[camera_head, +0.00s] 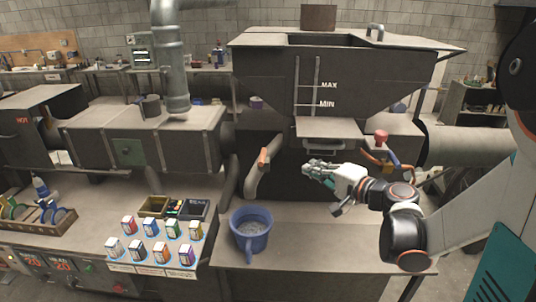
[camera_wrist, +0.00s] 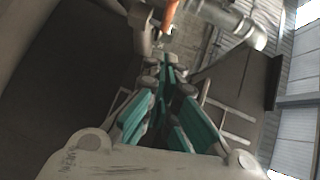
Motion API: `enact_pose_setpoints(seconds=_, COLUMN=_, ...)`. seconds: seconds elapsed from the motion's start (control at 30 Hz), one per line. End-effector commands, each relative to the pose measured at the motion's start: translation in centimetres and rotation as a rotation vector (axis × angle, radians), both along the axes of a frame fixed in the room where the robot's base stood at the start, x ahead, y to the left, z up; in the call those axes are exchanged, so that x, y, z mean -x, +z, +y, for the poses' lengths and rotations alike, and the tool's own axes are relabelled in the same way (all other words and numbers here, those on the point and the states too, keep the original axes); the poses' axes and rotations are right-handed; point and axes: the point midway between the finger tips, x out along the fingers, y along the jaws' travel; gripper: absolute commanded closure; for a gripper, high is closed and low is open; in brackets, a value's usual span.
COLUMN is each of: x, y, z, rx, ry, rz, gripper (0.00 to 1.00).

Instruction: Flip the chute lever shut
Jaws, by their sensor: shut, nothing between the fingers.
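An orange-handled lever (camera_head: 264,157) sits on a grey bent pipe at the left of the hopper's underside. Above the blue jug, a chute-like spout opens downward; which fitting is the chute lever I cannot tell for certain. My gripper (camera_head: 310,167) is shut and empty, right of the orange handle and apart from it, below the hopper. In the wrist view my gripper (camera_wrist: 165,75) has its teal-padded fingers together, and an orange handle (camera_wrist: 170,14) shows just beyond the tips at the top.
A blue jug (camera_head: 251,240) stands on the bench below the pipe. The hopper (camera_head: 400,75) with MAX and MIN marks is above my gripper. A red knob (camera_head: 381,136) and an orange-and-blue fitting (camera_head: 380,160) are to its right. Small boxes (camera_head: 150,228) stand at left. The bench's right part is clear.

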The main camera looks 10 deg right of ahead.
Motion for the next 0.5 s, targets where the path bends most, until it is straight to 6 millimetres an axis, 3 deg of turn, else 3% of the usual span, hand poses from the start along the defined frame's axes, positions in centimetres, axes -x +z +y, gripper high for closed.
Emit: enact_pose_setpoints(seconds=0.5, x=-0.53, y=0.13, z=-0.01, rx=-0.017, ry=-0.008, rz=-0.008, gripper=1.00)
